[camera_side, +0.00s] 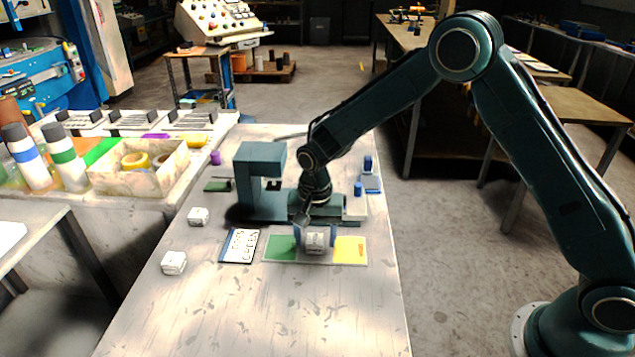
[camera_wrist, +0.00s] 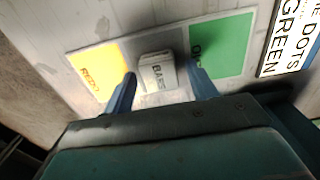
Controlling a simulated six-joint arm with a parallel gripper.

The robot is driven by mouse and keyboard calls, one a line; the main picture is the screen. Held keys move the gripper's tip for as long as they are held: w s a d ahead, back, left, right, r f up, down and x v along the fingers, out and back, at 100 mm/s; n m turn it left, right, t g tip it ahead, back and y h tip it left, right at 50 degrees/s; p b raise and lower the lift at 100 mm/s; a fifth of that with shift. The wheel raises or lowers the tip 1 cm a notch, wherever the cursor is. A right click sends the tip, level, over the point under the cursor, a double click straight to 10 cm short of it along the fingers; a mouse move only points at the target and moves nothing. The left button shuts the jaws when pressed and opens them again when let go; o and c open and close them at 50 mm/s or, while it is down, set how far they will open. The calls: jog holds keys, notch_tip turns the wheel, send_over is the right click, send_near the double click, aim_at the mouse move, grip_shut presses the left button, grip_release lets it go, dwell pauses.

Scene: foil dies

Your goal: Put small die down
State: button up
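A small pale die (camera_side: 315,243) with a dark marking is at the bare grey middle of a mat (camera_side: 287,260) that has a green and a yellow end. In the wrist view the die (camera_wrist: 157,72) shows lettering that looks like "BARS". My gripper (camera_side: 315,236) is low over the mat with its two blue fingers on either side of the die. In the wrist view, gaps show between the die and both fingers of my gripper (camera_wrist: 162,75). The die appears to rest on the mat; its underside is hard to see.
Two other pale dice (camera_side: 198,216) (camera_side: 173,262) lie on the bench to the left. A lettered card (camera_side: 239,245) lies left of the mat's green end. A dark green press (camera_side: 260,165) stands behind. The bench front (camera_side: 250,315) is clear.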

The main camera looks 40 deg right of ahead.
aim_at(315, 238)
notch_tip(315, 238, up, 12)
jog(key=shift+r, duration=0.15)
dwell(0.7)
dwell(0.5)
